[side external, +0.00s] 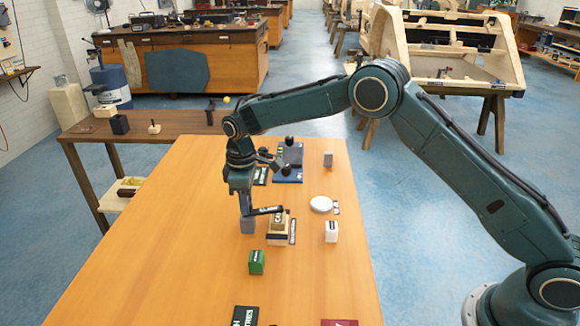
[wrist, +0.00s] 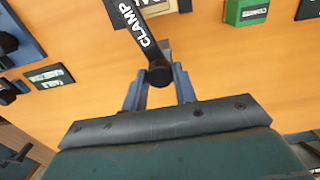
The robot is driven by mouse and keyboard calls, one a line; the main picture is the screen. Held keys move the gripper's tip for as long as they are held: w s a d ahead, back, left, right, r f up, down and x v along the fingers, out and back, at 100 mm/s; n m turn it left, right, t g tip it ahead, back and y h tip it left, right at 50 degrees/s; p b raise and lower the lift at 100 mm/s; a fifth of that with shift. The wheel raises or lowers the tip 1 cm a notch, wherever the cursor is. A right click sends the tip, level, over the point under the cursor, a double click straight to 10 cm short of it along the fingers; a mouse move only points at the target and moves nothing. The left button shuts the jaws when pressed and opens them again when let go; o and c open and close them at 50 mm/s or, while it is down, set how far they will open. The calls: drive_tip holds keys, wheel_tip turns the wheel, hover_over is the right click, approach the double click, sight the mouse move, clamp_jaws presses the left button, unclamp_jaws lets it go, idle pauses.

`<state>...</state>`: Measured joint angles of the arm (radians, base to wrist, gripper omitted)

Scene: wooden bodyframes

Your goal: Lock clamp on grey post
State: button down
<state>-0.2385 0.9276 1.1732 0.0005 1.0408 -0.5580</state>
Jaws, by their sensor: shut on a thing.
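My gripper (side external: 245,207) points down over the left middle of the wooden table. Its two blue fingers (wrist: 159,85) are shut around the end of a black clamp lever (wrist: 140,28) lettered CLAMP. In the side view the lever (side external: 266,210) sticks out to the right from between the fingers, roughly level. A blue-grey post (side external: 248,226) stands directly below the fingers. A little of a grey surface also shows behind the lever end in the wrist view. I cannot tell whether the clamp is locked or how it joins the post.
A wooden block (side external: 278,236) with labels stands close to the right of the post. A green block (side external: 257,262) is in front, a white block (side external: 331,232) and a white disc (side external: 321,204) to the right. A dark blue fixture (side external: 289,157) stands behind. The table's left front is clear.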

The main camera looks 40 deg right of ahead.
drive_tip(key=shift+m, duration=1.7)
drive_tip(key=c, duration=1.1)
unclamp_jaws()
drive_tip(key=shift+r, duration=0.1)
wheel_tip(320, 180, up, 14)
